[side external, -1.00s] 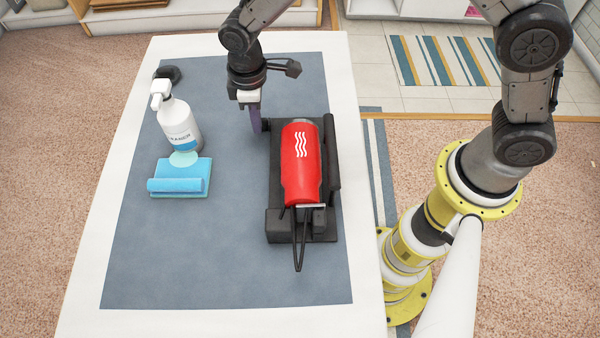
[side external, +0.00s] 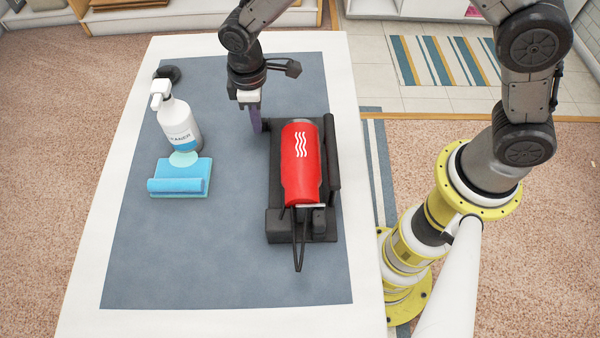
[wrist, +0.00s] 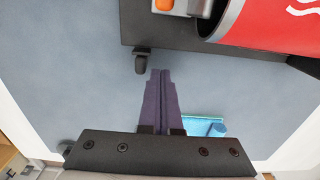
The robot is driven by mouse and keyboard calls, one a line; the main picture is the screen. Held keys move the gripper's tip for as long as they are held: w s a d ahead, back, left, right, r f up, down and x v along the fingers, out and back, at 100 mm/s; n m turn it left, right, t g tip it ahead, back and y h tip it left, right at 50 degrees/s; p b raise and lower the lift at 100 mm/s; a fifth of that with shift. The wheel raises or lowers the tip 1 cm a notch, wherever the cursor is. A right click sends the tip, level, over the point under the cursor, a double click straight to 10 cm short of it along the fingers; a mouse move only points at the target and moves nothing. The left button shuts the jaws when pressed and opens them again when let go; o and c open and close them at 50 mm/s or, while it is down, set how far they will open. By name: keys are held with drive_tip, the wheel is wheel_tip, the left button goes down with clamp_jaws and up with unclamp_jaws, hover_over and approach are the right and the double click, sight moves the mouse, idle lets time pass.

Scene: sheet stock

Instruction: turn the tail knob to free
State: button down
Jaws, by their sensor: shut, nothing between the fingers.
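A red cylindrical body with white wavy lines (side external: 300,160) lies on a black base (side external: 275,225) on the grey-blue mat. It also shows at the top right of the wrist view (wrist: 275,28). A small black knob-like part (wrist: 140,62) sticks out from the base's edge in the wrist view; I cannot tell its setting. An orange piece (wrist: 165,5) shows beside the red body. My gripper (side external: 257,128) points down at the base's far left corner. Its purple fingers (wrist: 158,73) are shut and empty, with their tips just beside the black knob; contact cannot be told.
A white spray bottle (side external: 180,128) and a folded blue cloth (side external: 180,180) stand left on the mat (side external: 200,260). A dark round object (side external: 168,73) lies at the mat's far left. The mat's front left is clear.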

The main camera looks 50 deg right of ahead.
sight(260, 140)
drive_tip(key=shift+f, duration=0.2)
drive_tip(key=shift+f, duration=0.35)
drive_tip(key=shift+f, duration=1.45)
drive_tip(key=shift+r, duration=0.75)
drive_tip(key=shift+r, duration=0.35)
drive_tip(key=shift+r, duration=0.9)
